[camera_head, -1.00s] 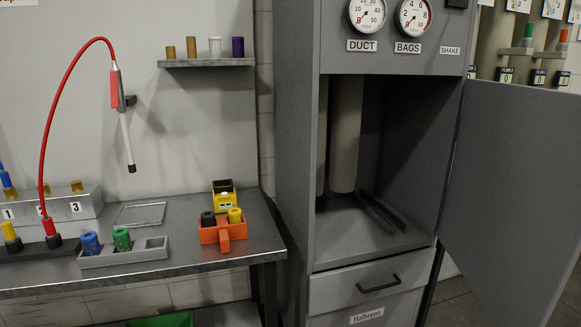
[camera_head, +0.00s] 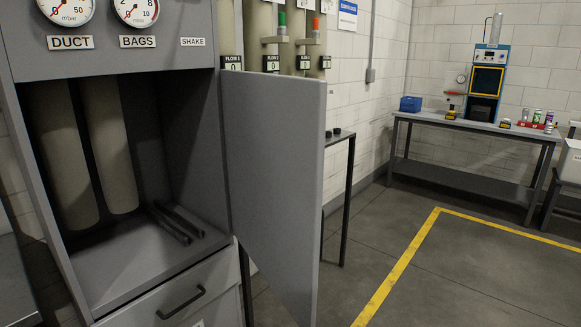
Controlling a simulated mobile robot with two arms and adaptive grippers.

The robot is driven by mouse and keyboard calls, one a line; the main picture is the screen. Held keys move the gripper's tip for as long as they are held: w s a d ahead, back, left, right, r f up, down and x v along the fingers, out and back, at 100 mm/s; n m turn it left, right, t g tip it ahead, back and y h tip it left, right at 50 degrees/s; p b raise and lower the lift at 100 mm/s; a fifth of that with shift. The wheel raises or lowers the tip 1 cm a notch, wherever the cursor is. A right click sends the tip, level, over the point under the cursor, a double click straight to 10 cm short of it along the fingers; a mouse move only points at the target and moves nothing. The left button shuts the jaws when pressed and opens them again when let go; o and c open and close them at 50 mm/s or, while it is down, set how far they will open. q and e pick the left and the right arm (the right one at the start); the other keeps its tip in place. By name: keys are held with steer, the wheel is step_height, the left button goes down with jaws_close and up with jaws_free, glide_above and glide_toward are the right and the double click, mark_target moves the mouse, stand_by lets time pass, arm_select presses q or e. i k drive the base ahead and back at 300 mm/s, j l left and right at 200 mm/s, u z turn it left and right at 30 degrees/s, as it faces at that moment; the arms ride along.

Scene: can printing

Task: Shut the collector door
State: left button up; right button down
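The grey collector cabinet (camera_head: 110,278) stands at the left, with gauges labelled DUCT and BAGS above its opening. Its door (camera_head: 272,190) is a flat grey panel hinged on the right side of the opening, and it stands wide open, swung out towards me. Inside the opening two beige filter bags (camera_head: 108,145) hang, and dark rails (camera_head: 175,222) lie on the cabinet floor. Neither of my grippers shows in this view.
A closed drawer with a black handle (camera_head: 181,301) is under the opening. A dark-legged stand (camera_head: 350,200) is partly hidden behind the door. A workbench (camera_head: 455,180) with devices stands at the back right. Open floor with a yellow line (camera_head: 395,275) lies to the right.

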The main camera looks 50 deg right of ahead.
mark_target(275, 125)
steer(key=l+u, duration=0.1)
steer(key=l, duration=2.45)
steer(key=k, duration=0.05)
